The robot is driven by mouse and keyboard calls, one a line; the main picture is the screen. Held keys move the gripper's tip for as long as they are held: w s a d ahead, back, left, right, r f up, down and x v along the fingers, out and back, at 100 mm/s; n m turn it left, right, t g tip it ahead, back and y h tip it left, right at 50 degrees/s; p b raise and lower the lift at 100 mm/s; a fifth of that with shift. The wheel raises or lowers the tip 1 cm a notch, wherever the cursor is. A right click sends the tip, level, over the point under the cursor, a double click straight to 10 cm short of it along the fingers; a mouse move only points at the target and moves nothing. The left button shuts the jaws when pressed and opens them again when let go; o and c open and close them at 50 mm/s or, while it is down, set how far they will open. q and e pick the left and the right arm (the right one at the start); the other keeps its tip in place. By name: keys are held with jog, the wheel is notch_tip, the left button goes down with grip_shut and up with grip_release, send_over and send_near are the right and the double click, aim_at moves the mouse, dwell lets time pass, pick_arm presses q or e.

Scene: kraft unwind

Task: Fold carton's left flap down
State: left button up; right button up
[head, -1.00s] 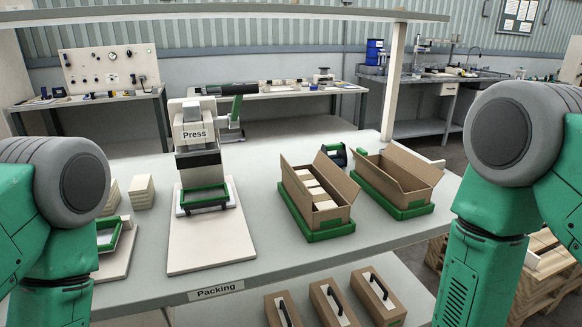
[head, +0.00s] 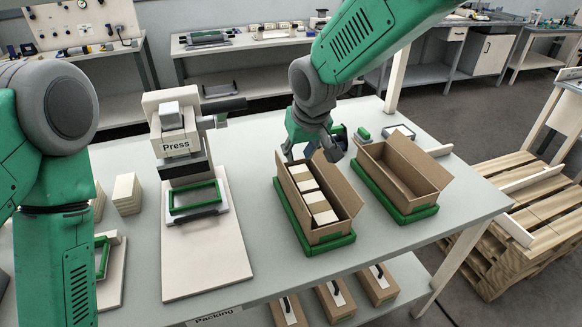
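A brown carton (head: 329,234) stands on a green tray (head: 331,246) near the middle of the table, with several pale blocks (head: 318,207) inside. Its right flap (head: 344,188) stands up and leans outward. Its left side (head: 289,201) shows as a thin edge, and I cannot make out how its left flap lies. My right gripper (head: 312,156) reaches down over the far end of this carton. Its fingers look spread, with nothing seen between them, and it hides the far end. I cannot tell whether it touches the carton. My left gripper is out of view; only my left arm shows.
A second open, empty carton (head: 420,197) on a green tray stands close on the right. The press (head: 178,145) and its board stand left. A dark tool (head: 338,136) is partly hidden behind my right gripper. Packed boxes (head: 334,299) sit on the lower shelf. Pallets stand right.

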aim_at(291, 182)
jog(key=shift+s+a+f, duration=0.25)
jog(key=shift+s+f, duration=0.1)
jog(key=shift+f, duration=0.05)
jog(key=p+x, duration=0.1)
jog(key=x, duration=0.9)
jog(key=shift+w+d+f, duration=0.1)
jog(key=shift+w+f, duration=0.05)
jog(key=shift+w, duration=0.1)
jog(key=shift+w+f, duration=0.1)
jog(key=shift+f, duration=0.5)
jog(key=shift+w+f, duration=0.2)
jog(key=shift+f, duration=0.1)
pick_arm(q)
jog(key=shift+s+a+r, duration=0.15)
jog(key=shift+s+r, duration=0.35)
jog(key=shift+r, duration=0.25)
pick_arm(e)
jog(key=shift+a, duration=0.2)
grip_shut()
